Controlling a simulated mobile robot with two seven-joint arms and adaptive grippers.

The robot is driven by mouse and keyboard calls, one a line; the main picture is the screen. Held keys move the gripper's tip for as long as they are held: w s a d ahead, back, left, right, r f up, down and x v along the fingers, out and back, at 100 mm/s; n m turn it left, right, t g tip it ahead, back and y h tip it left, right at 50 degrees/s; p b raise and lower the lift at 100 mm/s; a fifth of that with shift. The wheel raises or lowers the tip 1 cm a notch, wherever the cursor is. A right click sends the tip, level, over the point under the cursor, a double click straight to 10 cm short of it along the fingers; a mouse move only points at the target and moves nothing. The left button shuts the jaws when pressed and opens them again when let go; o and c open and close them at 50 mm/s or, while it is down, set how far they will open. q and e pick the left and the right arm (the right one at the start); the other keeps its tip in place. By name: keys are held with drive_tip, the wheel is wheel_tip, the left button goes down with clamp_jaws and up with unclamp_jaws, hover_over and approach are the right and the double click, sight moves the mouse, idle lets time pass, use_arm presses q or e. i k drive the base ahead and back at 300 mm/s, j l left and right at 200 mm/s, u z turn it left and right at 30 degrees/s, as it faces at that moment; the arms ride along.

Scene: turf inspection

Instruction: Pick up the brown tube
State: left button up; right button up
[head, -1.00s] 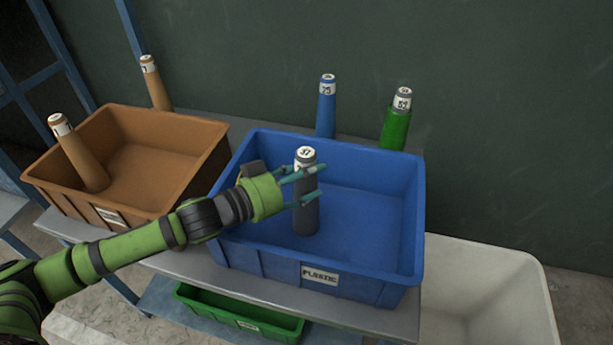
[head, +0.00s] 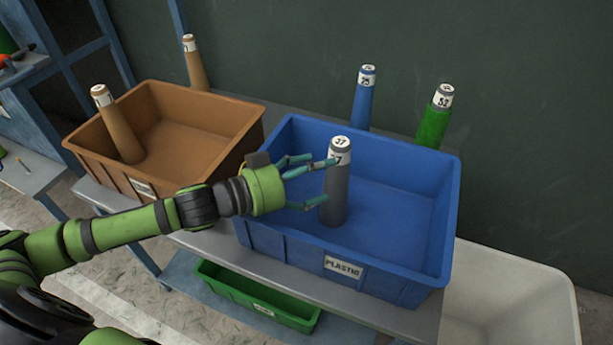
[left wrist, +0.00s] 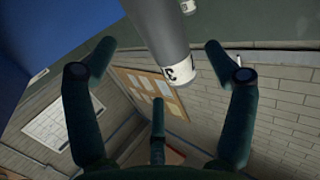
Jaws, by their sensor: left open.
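One brown tube (head: 118,125) with a white label near its top leans inside the brown bin (head: 80,158). A second brown tube (head: 195,68) stands behind that bin. My left gripper (head: 328,183) is open at the left side of a grey tube (head: 335,198) labelled 37, which stands in the blue bin. Its fingertips overlap the tube's left edge; contact cannot be told. In the left wrist view the grey tube (left wrist: 160,35) shows between the spread fingers (left wrist: 158,75). Neither brown tube is clearly seen there. My right gripper is out of view.
The blue bin (head: 345,268), labelled PLASTIC, sits on a grey bench beside the brown bin. A blue tube (head: 363,98) and a green tube (head: 435,118) stand behind it. A green bin (head: 255,298) is below, and a white bin (head: 510,300) is at the right.

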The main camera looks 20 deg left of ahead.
sight(198, 78)
drive_tip(key=u, duration=1.3)
